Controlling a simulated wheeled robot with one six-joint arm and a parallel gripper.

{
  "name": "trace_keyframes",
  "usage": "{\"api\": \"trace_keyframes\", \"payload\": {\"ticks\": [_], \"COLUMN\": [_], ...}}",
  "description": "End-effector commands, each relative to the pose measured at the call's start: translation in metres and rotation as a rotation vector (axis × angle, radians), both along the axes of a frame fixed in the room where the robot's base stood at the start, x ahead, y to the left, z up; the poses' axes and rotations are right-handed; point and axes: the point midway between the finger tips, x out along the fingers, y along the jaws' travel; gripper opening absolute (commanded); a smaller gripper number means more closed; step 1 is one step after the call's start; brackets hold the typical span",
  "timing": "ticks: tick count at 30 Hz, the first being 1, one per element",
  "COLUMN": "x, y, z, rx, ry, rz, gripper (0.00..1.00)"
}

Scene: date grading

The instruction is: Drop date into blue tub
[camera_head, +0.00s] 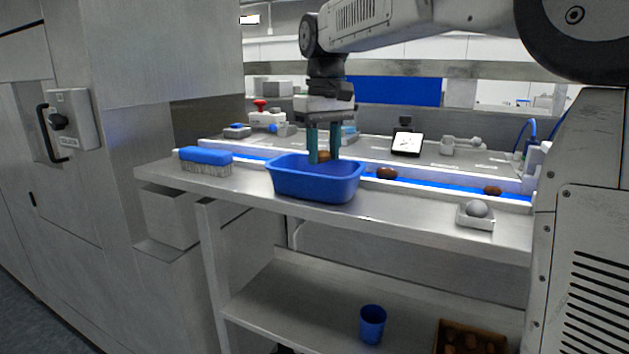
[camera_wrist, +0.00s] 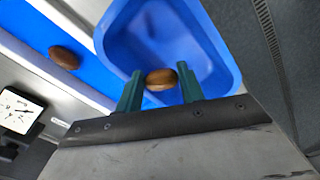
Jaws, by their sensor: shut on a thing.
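The blue tub (camera_head: 316,186) stands on the steel counter, in front of the blue belt. My gripper (camera_head: 324,156) points down over the tub, with teal fingers shut on a brown date (camera_wrist: 161,79). The held date (camera_head: 323,157) shows between the fingertips in the head view. In the wrist view the tub (camera_wrist: 226,62) lies beyond and below my gripper (camera_wrist: 160,84), and the held date is over the tub's opening, near its edge. The part of the tub floor that I can see is bare; the rest is hidden.
Two more dates lie on the blue belt, one just right of the tub (camera_head: 387,174) and one further right (camera_head: 492,190). A blue brush (camera_head: 206,160) lies left of the tub. A small white dish (camera_head: 475,217) with a grey ball is at the counter's right front.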

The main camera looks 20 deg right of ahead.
Motion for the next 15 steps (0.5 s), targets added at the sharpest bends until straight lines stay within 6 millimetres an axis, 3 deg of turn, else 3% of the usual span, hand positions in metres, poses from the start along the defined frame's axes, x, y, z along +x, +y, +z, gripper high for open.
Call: {"api": "trace_keyframes", "payload": {"ticks": [8,9,12,15], "x": [-0.0001,-0.0002,-0.0002,-0.0002], "y": [0.0013,0.0014,0.0014,0.0014], "z": [-0.0022,-0.0021,-0.0021,-0.002], "rx": [0.0,0.0,0.0,0.0], "ry": [0.0,0.0,0.0,0.0], "rz": [0.002,0.002,0.002,0.002], "gripper": [0.27,0.41,0.64,0.64]}}
